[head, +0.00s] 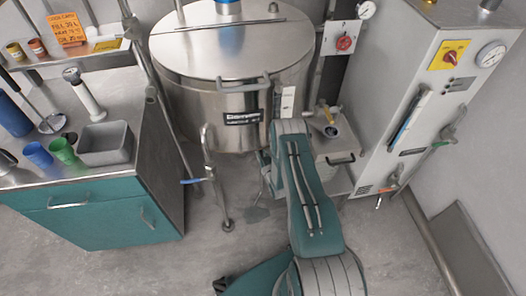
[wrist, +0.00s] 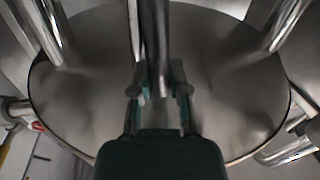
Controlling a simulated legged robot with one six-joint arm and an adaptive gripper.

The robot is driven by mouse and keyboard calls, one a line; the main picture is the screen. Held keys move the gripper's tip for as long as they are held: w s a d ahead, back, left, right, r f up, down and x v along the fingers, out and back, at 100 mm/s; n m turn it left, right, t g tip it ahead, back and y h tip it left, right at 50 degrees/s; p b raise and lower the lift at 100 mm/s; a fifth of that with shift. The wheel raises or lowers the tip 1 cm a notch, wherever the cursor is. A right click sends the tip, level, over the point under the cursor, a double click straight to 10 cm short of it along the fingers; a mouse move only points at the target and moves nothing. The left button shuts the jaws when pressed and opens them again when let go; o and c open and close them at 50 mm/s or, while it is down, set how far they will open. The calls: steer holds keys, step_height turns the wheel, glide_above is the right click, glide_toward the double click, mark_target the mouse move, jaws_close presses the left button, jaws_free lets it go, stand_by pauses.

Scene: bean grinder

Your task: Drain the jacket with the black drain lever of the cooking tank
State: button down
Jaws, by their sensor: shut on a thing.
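The cooking tank (head: 225,60) is a large steel drum on legs with a lid, at the top middle of the head view. Its round underside (wrist: 80,95) fills the wrist view. The black drain lever (wrist: 155,45) shows there as a dark rod coming down from the top middle. My gripper (wrist: 161,90) is under the tank with its two fingers closed around the lower part of this rod. In the head view my arm hides the gripper and the lever. The exact contact at the fingertips is dark and hard to make out.
A blue-handled valve (head: 193,181) sits on the tank's left outlet pipe. A grey control cabinet (head: 410,110) stands at right, a teal counter (head: 100,225) at left. Tank legs (wrist: 52,30) flank my gripper.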

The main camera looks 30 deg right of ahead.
steer(key=w+a+f+n+g+h, duration=0.2)
steer(key=a+f+n, duration=0.7)
steer(key=n, duration=0.5)
steer(key=shift+w+f+n+g+h, duration=0.3)
steer(key=shift+w+f+n+h, duration=0.15)
steer(key=shift+f, duration=0.2)
steer(key=shift+s+a+f, duration=0.1)
steer(key=shift+a+f, duration=0.05)
steer(key=c, duration=0.6)
jaws_free()
steer(key=v, duration=1.2)
